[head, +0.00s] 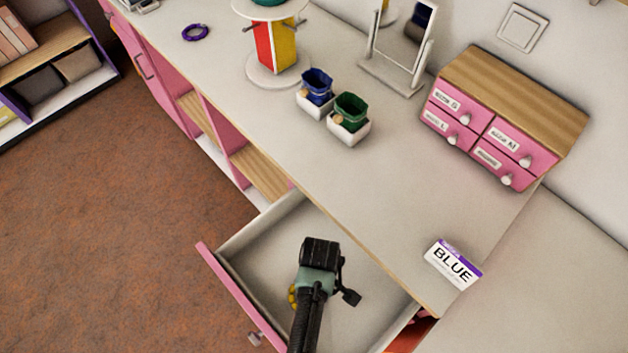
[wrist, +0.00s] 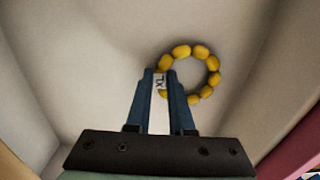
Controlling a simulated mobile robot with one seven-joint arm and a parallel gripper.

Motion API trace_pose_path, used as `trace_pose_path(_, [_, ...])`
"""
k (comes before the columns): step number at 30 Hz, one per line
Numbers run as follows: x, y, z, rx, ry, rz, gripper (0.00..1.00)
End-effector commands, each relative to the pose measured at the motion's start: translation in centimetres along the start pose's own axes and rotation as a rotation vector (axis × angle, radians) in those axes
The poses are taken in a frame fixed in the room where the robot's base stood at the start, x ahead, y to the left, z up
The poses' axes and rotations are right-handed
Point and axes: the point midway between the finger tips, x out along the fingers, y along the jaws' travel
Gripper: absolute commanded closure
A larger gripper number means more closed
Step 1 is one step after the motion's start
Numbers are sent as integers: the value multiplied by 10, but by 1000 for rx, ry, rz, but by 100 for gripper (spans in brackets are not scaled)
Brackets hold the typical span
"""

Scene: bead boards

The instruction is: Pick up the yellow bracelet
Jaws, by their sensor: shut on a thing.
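The yellow bracelet (wrist: 203,52) is a ring of round yellow beads with a small white tag marked "XL" (wrist: 160,81). It is in the open drawer (head: 246,254), close over or on the drawer floor; I cannot tell which. My gripper (wrist: 160,80) reaches down into the drawer, its two blue fingers shut on the bracelet at the tag side. In the head view my gripper and arm hide most of the bracelet, and only a few beads (head: 292,296) show at the left of the gripper.
The drawer's pink front (head: 232,290) and walls surround my gripper. On the counter above stand a "BLUE" card (head: 453,264), white cups with a blue bag (head: 317,88) and a green bag (head: 350,112), a pink drawer box (head: 490,140), a mirror (head: 400,45) and a purple bracelet (head: 195,32).

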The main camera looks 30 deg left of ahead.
Motion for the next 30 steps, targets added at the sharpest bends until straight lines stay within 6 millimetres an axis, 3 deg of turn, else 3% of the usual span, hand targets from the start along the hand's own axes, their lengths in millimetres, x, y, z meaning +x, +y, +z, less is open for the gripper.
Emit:
trace_pose_path(5, [-17, 1, 0, 0, 2, 2, 100])
trace_pose_path(18, [-89, 1, -1, 0, 2, 3, 100])
trace_pose_path(30, [-97, 0, 0, 0, 0, 0, 100])
